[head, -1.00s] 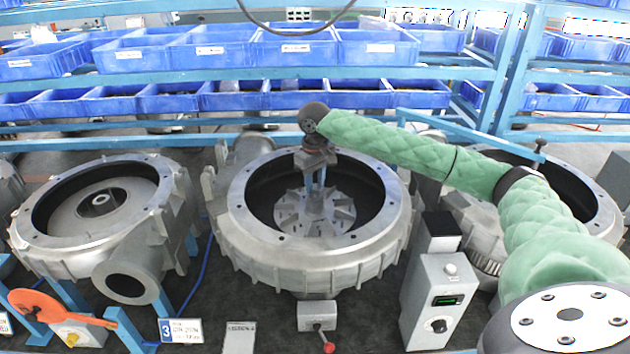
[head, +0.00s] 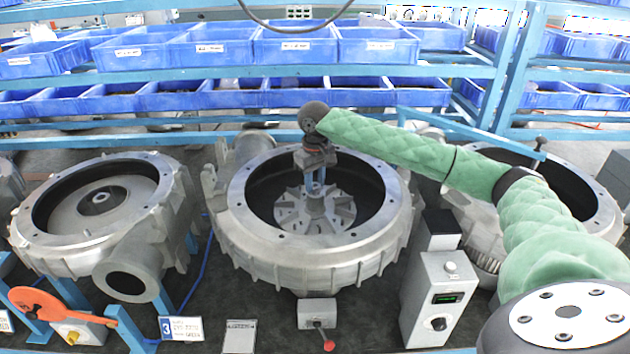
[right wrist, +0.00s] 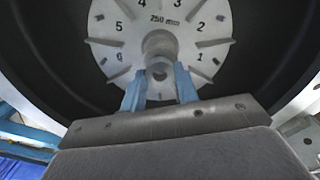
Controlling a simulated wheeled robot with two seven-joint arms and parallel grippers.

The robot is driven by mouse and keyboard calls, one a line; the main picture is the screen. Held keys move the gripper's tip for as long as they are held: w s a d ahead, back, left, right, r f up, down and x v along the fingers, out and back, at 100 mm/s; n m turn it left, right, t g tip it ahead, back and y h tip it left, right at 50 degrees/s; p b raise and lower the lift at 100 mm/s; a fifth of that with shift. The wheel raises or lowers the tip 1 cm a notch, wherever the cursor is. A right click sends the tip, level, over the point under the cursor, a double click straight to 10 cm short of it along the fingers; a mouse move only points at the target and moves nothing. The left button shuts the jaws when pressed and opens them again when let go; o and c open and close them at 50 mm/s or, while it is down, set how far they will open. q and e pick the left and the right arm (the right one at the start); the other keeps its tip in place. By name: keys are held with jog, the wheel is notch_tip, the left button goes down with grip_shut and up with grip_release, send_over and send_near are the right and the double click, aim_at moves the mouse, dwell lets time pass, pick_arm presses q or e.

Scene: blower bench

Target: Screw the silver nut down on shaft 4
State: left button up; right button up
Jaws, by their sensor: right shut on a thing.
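The silver nut (right wrist: 160,70) sits at the hub of a grey bladed impeller (right wrist: 115,58), whose face carries numbers and "250 mm". The impeller (head: 290,213) lies inside the middle round housing (head: 235,218); the shaft is mostly hidden under the nut and fingers. My right gripper (head: 316,190) points straight down into this housing, over the hub. Its blue fingers (right wrist: 158,88) stand on both sides of the nut and are shut on it. In the head view the nut is too small to make out clearly. My left gripper is not in view.
The housing's raised rim surrounds my right gripper. Another open housing (head: 150,180) stands left, and one (head: 603,205) stands right, partly behind my arm. A grey control box (head: 437,300), a red-handled switch (head: 317,315) and an orange tool (head: 55,305) are in front. Blue bins (head: 210,48) line the back shelves.

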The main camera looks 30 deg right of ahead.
jog(key=shift+f, duration=0.35)
dwell(0.7)
jog(key=m, duration=0.8)
jog(key=shift+m, duration=0.3)
jog(key=m, duration=1.6)
jog(key=shift+m, duration=0.3)
jog(key=o, duration=0.7)
